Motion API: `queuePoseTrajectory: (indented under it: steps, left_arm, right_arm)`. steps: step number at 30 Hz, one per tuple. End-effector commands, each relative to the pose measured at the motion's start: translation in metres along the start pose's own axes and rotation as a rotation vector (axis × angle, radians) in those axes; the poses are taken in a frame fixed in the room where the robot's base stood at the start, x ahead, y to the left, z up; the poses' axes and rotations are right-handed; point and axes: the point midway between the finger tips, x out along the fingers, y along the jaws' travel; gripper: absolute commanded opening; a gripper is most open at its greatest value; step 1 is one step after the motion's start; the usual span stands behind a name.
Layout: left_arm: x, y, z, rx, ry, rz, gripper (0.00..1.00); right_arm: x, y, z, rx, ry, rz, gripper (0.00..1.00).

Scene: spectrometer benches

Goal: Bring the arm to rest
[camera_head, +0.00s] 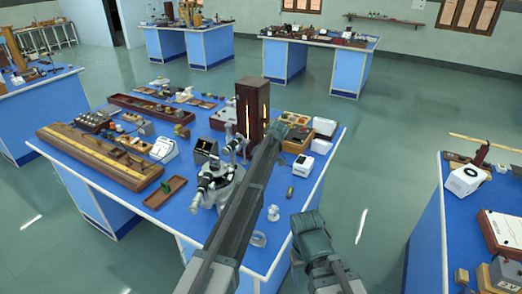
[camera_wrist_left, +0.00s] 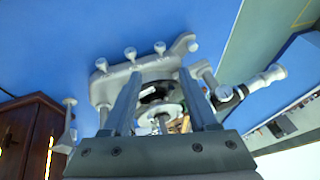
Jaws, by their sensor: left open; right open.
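In the head view the spectrometer (camera_head: 212,185) stands on the blue bench, partly covered by my arm. My right gripper (camera_head: 306,218) is beside the bench's right edge, apart from the things on it; its finger gap is hard to see.
The blue bench (camera_head: 180,215) carries a dark wooden cabinet (camera_head: 252,108), a long wooden track (camera_head: 100,158), a white box (camera_head: 299,165) and small glass pieces (camera_head: 273,213). Another bench (camera_head: 428,235) stands at right. The green floor (camera_head: 375,165) between them is clear.

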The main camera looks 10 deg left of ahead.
Motion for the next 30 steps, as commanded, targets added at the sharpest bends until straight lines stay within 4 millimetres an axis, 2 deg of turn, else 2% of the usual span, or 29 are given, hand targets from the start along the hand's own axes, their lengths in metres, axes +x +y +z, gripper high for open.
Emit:
queuePoseTrajectory:
  steps: [2,5,8,12,15,18,21,25,30]
  left_arm:
    - [0.000,-0.003,0.003,0.009,-0.001,0.002,0.59]
    - [0.001,-0.024,0.022,0.088,-0.013,0.017,0.59]
    - [0.002,-0.067,0.063,0.272,-0.038,0.057,0.59]
    - [0.005,-0.145,0.132,0.632,-0.073,0.142,0.59]
    - [0.008,-0.198,0.175,0.886,-0.085,0.211,0.59]
    - [0.011,-0.244,0.209,1.107,-0.088,0.276,0.59]
    - [0.014,-0.278,0.233,1.279,-0.083,0.330,0.59]
    - [0.016,-0.304,0.251,1.421,-0.075,0.376,0.59]
    - [0.016,-0.312,0.258,1.482,-0.069,0.396,0.59]
  right_arm:
    - [0.000,0.000,0.000,0.000,0.000,0.000,0.61]
    - [0.000,0.000,0.000,0.000,0.000,0.000,0.61]
    - [0.000,0.000,0.000,0.000,0.000,0.000,0.61]
    - [0.000,0.000,0.000,0.000,0.000,0.000,0.61]
    - [0.000,0.000,0.000,0.000,0.000,0.000,0.61]
    - [0.000,0.000,0.000,0.000,0.000,0.000,0.61]
    - [0.000,0.000,0.000,0.000,0.000,0.000,0.61]
    - [0.000,0.000,0.000,0.000,0.000,0.000,0.61]
    - [0.000,0.000,0.000,0.000,0.000,0.000,0.61]
